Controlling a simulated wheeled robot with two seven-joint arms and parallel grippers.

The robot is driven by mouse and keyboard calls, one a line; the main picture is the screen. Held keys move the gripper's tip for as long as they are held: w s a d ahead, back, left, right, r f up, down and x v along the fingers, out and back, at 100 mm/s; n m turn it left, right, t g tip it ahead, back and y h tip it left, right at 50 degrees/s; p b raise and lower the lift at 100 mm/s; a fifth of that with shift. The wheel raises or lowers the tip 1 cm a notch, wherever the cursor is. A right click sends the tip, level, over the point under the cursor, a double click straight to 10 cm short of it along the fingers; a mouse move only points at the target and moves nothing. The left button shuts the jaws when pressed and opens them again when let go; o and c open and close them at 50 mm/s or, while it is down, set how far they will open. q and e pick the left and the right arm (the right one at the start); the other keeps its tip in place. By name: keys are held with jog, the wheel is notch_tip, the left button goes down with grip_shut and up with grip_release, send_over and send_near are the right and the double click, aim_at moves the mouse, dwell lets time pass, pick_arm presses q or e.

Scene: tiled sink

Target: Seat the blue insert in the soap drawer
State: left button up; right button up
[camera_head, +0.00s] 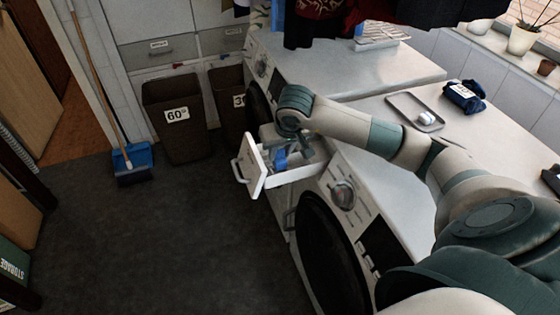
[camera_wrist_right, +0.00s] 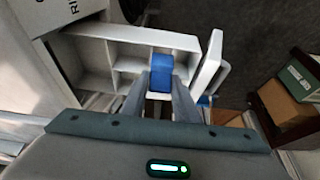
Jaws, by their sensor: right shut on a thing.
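My right gripper (camera_head: 279,150) is over the drawer, pointing down. It is shut on the blue insert (camera_head: 281,161), which also shows between the fingertips in the right wrist view (camera_wrist_right: 162,68). The insert overlaps the drawer's compartments near the handle end. I cannot tell whether it touches the drawer floor. My left gripper is out of view.
A washing machine with a round dark door (camera_head: 325,255) stands right of the drawer. A grey tray (camera_head: 404,106) with a white item and a dark blue bundle (camera_head: 464,97) lie on the top.

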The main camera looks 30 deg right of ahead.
aim_at(280, 160)
jog(key=shift+f+p, duration=0.8)
jog(key=shift+f, duration=1.25)
jog(key=shift+f+b, duration=0.2)
jog(key=shift+b, duration=0.1)
jog(key=o, duration=1.1)
jog(key=shift+c, duration=0.2)
jog(key=shift+r, duration=0.15)
